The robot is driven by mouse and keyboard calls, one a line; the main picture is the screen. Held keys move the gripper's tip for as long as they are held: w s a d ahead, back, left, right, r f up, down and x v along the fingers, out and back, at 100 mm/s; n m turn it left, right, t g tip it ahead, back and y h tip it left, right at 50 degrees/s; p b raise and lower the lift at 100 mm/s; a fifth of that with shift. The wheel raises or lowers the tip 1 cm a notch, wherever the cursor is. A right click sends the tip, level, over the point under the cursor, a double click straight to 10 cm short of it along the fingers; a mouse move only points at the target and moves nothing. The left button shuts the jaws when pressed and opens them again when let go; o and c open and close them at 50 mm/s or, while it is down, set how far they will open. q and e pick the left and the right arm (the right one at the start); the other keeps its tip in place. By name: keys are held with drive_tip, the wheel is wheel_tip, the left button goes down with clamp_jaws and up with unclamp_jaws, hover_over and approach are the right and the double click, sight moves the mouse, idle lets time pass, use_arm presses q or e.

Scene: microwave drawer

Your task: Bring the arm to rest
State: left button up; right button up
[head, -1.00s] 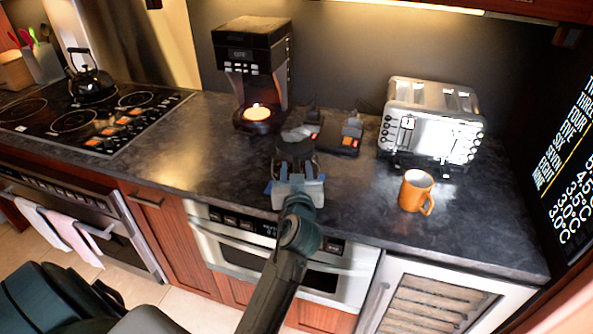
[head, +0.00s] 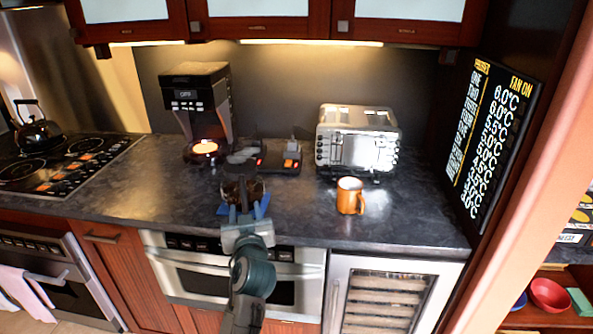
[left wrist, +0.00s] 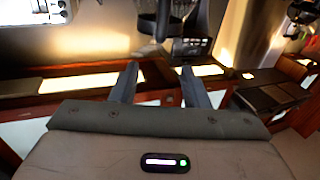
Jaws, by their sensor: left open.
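My left gripper (head: 245,212) reaches up from the bottom of the head view, over the front of the dark counter (head: 150,187). Its two fingers are apart, and in the left wrist view the gripper (left wrist: 160,82) shows open with nothing held between the fingers. A small dark, brownish shape (head: 240,188) shows at the fingertips in the head view; I cannot tell what it is or whether it touches them. My right gripper is not in view.
An orange mug (head: 350,196) stands on the counter right of my gripper, before a silver toaster (head: 357,140). A coffee maker (head: 196,98) and a small dark device (head: 283,160) are behind. A microwave drawer (head: 205,275) is below the counter.

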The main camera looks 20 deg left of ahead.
use_arm(q)
drive_tip(key=s+a+f+m+g+h, duration=0.25)
drive_tip(key=s+f+g, duration=0.25)
drive_tip(key=s+f, duration=0.65)
drive_tip(key=s+d+f+m+g+h, duration=0.25)
drive_tip(key=s+f, duration=0.25)
drive_tip(key=s, duration=0.6)
drive_tip(key=s+d+f+m+g+h, duration=0.2)
drive_tip(key=s+d+f+g+h, duration=0.3)
drive_tip(key=s, duration=0.6)
drive_tip(key=a+f+y, duration=0.1)
drive_tip(key=a+f, duration=0.1)
drive_tip(key=f, duration=1.3)
drive_tip(key=a+f+y, duration=0.1)
drive_tip(key=a+f, duration=0.1)
drive_tip(key=f, duration=1.4)
drive_tip(key=s+a+f+g, duration=0.1)
drive_tip(key=s+f+g, duration=0.1)
drive_tip(key=s+f, duration=1.6)
drive_tip(key=shift+s+a+f+h, duration=0.2)
drive_tip(key=shift+s+f+h, duration=0.1)
drive_tip(key=shift+f, duration=0.35)
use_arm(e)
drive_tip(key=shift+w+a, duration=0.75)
use_arm(q)
drive_tip(key=shift+w, duration=0.1)
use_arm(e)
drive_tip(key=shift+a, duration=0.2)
